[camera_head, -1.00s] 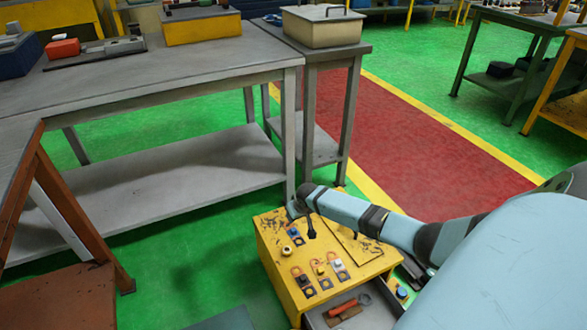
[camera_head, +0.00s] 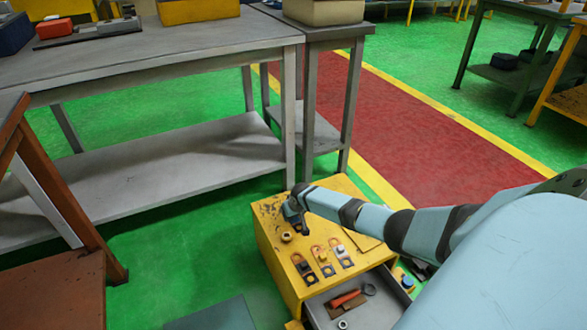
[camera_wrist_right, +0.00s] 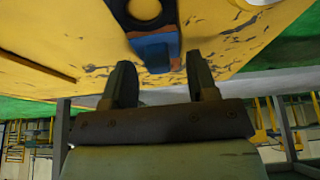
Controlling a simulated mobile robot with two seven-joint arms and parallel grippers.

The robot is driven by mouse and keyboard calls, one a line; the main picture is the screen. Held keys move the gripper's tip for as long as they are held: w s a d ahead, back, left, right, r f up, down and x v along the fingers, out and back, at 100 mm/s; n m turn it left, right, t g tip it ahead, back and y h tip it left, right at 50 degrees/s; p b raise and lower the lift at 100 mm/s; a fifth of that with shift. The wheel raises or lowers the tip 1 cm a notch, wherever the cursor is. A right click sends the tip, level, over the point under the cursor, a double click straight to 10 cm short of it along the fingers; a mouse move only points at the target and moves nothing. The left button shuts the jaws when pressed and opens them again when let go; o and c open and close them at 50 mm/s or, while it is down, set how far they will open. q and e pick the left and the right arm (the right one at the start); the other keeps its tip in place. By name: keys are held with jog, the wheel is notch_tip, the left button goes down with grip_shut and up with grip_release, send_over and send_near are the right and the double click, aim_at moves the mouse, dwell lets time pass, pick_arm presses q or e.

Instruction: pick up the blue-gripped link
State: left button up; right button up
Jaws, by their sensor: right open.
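The blue-gripped link (camera_wrist_right: 154,50) shows in the right wrist view as a blue piece with a dark ring end at the top edge. It lies on the yellow cabinet top (camera_wrist_right: 65,40). My right gripper (camera_wrist_right: 161,82) is open, its two fingers apart, with the blue part just beyond and between the fingertips. I see no contact. In the head view my right gripper (camera_head: 297,222) is over the far left part of the yellow top and mostly hides the link there. My left gripper is not in view.
An open drawer (camera_head: 378,312) holds a red-handled tool (camera_head: 345,298). A grey table (camera_head: 200,55) stands behind.

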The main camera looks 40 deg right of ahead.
jog(key=shift+w+f, duration=0.15)
jog(key=shift+f, duration=0.2)
jog(key=shift+d+r, duration=0.1)
jog(key=shift+c, duration=0.4)
jog(key=c, duration=0.6)
jog(key=shift+c, duration=0.2)
